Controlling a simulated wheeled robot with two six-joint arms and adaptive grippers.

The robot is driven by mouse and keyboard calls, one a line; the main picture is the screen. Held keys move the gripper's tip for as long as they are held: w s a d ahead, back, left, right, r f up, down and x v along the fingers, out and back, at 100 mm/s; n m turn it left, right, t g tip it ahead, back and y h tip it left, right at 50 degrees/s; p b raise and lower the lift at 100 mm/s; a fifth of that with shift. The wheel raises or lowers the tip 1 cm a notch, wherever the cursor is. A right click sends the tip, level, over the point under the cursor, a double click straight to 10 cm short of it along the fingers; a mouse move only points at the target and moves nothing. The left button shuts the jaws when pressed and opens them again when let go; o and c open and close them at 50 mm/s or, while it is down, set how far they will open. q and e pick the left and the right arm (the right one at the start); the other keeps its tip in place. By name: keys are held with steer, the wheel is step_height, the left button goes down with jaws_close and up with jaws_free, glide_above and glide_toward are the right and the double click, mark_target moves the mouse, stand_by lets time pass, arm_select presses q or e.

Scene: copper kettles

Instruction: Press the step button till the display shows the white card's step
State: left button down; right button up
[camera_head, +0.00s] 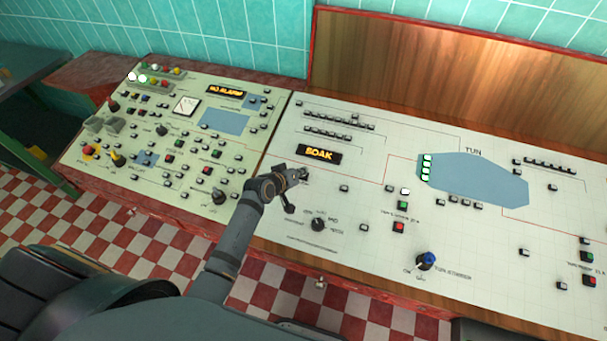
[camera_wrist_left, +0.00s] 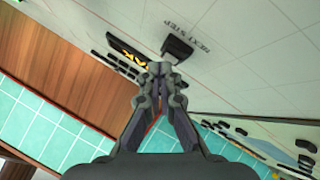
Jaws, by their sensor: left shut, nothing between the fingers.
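The display (camera_head: 319,154) on the pale panel shows SOAK in orange letters. It also shows partly in the left wrist view (camera_wrist_left: 128,52), cut off by my fingers. The step button (camera_wrist_left: 177,47) is a dark square button beside the lettering NEXT STEP. My left gripper (camera_head: 301,174) is shut and empty, just below the display. In the left wrist view its fingertips (camera_wrist_left: 160,70) are right by the button's edge; I cannot tell whether they touch it. In the head view the gripper mostly hides the button. I cannot make out a white card. My right gripper is not in view.
A selector knob (camera_head: 318,224) stands below my left gripper. A blue-topped knob (camera_head: 427,260) and green and red buttons are further right. Another panel (camera_head: 228,168) with many switches is at left. A wooden board (camera_head: 440,80) rises behind.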

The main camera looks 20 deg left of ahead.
arm_select(q)
steer(key=shift+f, duration=0.4)
stand_by(0.3)
steer(key=shift+r, duration=0.1)
steer(key=shift+s+r+p, duration=0.15)
steer(key=shift+r+p, duration=0.55)
steer(key=r+p, duration=0.2)
steer(key=s+r+p, duration=0.1)
steer(key=r+p, duration=0.2)
stand_by(0.4)
stand_by(0.3)
stand_by(2.6)
